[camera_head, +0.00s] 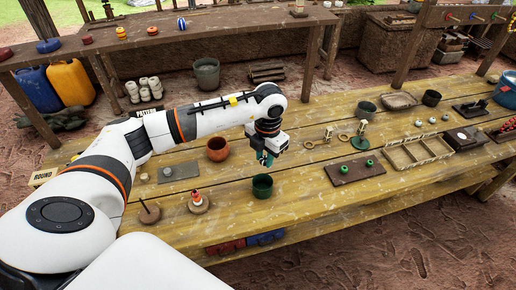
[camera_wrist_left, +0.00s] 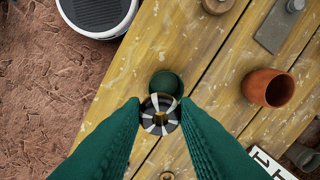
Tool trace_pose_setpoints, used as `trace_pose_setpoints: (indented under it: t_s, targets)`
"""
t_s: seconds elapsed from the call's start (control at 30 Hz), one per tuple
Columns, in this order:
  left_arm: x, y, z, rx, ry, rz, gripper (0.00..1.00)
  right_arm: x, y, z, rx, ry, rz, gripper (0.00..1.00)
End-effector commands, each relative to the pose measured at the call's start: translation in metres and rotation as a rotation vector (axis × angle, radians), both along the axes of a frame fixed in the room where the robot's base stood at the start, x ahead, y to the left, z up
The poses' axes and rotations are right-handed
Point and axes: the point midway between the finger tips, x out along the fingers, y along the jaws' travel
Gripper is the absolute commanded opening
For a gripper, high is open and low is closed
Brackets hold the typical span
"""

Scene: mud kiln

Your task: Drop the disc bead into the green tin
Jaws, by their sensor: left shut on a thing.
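My left gripper (camera_head: 266,161) is shut on the disc bead and holds it above the table, close over the green tin (camera_head: 262,187). In the left wrist view, the disc bead (camera_wrist_left: 160,122) has black and white segments and sits between the green fingertips of the gripper (camera_wrist_left: 161,104). The dark green tin (camera_wrist_left: 166,82) stands upright just beyond the bead there, its near edge covered by the bead. The bead is too small to make out in the head view. My right gripper is not in view.
An orange clay pot (camera_head: 217,149) stands left of the tin and also shows in the wrist view (camera_wrist_left: 268,88). Bare planks surround the tin.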

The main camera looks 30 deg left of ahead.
Motion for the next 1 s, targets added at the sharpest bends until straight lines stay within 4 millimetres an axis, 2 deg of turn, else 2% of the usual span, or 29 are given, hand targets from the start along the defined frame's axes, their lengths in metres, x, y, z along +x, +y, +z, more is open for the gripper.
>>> trace_pose_setpoints:
  t_s: [0.1, 0.3, 0.57, 1.0]
  targets:
    - [0.007, 0.015, -0.005, 0.001, 0.000, 0.303, 0.06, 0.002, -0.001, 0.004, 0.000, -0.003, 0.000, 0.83]
    - [0.013, 0.029, -0.012, -0.001, -0.001, 0.619, 0.06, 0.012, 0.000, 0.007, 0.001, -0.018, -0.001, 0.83]
    - [0.014, 0.032, -0.024, 0.000, -0.001, 0.695, 0.06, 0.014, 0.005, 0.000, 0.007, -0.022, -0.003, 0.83]
    - [0.014, 0.032, -0.071, -0.001, -0.002, 0.691, 0.06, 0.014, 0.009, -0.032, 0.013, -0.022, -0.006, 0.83]
